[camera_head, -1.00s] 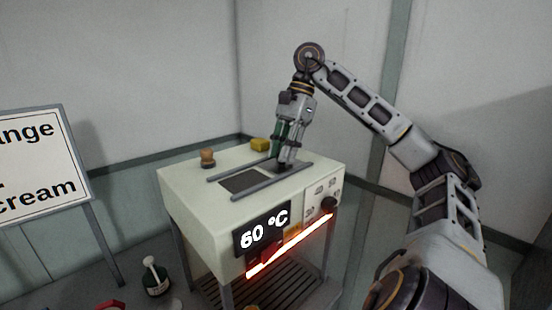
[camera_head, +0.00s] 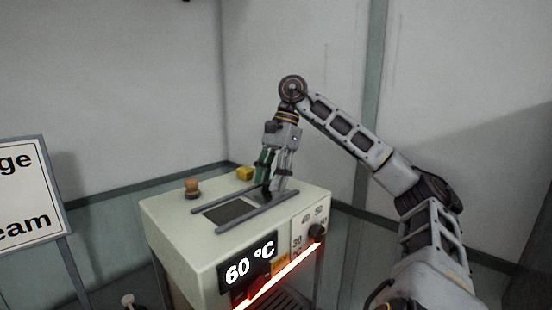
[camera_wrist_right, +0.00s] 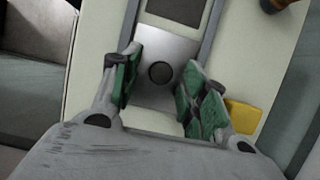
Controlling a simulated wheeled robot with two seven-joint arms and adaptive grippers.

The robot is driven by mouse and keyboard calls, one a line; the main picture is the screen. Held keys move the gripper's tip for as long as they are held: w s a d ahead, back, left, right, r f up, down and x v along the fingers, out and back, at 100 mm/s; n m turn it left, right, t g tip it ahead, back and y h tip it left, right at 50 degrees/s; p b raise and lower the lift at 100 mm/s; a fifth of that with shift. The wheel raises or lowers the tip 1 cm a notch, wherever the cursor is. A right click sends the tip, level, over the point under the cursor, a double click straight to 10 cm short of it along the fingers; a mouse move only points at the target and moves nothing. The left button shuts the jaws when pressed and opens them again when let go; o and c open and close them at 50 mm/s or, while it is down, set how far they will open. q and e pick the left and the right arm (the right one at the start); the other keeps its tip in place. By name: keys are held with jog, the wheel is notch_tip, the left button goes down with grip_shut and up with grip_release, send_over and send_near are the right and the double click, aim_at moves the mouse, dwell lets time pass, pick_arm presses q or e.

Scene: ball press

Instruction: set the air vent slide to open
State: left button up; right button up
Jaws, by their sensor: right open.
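The air vent slide (camera_wrist_right: 170,50) is a metal plate with a dark round knob (camera_wrist_right: 160,72), set between two grey rails (camera_head: 250,212) on top of the cream machine. A dark vent opening (camera_head: 230,211) shows uncovered beside the plate, toward the left in the head view. My right gripper (camera_wrist_right: 156,85) is open, its green-padded fingers on either side of the knob and apart from it. In the head view my right gripper (camera_head: 271,185) points down over the rails and hides most of the plate. My left gripper is not in view.
A wooden knob (camera_head: 192,187) stands on the machine's top, left of the rails. A yellow block (camera_head: 245,173) sits behind them. The front has a 60 °C display (camera_head: 250,262), a dial (camera_head: 317,231) and a glowing red bar (camera_head: 290,270). A sign (camera_head: 30,190) stands left.

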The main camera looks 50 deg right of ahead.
jog(key=shift+d+r, duration=0.1)
jog(key=shift+r, duration=0.05)
jog(key=v, duration=1.1)
jog(key=shift+r, duration=0.25)
dwell(0.5)
jog(key=shift+d, duration=0.2)
jog(key=shift+w+a, duration=0.1)
jog(key=shift+w, duration=0.05)
